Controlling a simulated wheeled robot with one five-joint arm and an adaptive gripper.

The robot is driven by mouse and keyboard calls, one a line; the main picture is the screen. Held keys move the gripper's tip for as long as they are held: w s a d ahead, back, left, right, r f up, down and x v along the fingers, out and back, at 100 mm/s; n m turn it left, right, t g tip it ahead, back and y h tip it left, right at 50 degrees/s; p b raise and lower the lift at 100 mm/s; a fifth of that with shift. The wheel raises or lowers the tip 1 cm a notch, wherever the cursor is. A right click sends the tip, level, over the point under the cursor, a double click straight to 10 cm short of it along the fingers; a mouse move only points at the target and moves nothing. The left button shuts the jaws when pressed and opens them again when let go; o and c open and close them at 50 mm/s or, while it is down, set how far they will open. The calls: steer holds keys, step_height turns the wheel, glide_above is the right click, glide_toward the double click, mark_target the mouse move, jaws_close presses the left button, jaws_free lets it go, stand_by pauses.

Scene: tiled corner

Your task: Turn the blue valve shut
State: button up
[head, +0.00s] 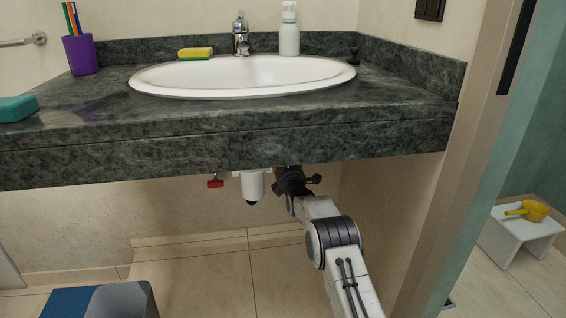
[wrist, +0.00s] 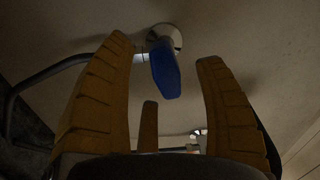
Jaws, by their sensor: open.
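The blue valve (wrist: 165,69) shows in the wrist view, a blue lever handle on a round pale metal base at the wall. It lies ahead of my gripper (wrist: 170,62), between the two yellow-brown fingers in the picture. The fingers are open and apart from the handle, with nothing held. In the head view my gripper (head: 290,178) reaches under the counter, to the right of the white drain trap. The blue valve is hidden there by the counter and my arm.
A red valve handle (head: 215,183) is left of the white trap (head: 252,186) under the counter (head: 220,145). A dark curved hose (wrist: 40,78) runs at left in the wrist view. A blue-grey stool (head: 105,300) stands front left. The door frame (head: 440,190) bounds the right side.

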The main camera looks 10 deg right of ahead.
steer(key=shift+w, duration=0.7)
steer(key=shift+o, duration=0.2)
steer(key=shift+w+r+b, duration=0.1)
steer(key=shift+b, duration=0.2)
steer(key=shift+r, duration=0.1)
steer(key=c, duration=1.3)
steer(key=shift+m+b, duration=0.35)
steer(key=shift+m, duration=0.05)
steer(key=shift+r+m, duration=0.15)
steer(key=shift+m, duration=0.55)
jaws_close()
steer(key=o, duration=0.9)
jaws_free()
steer(key=o, duration=0.4)
steer(key=shift+c, duration=0.2)
steer(key=shift+f, duration=0.2)
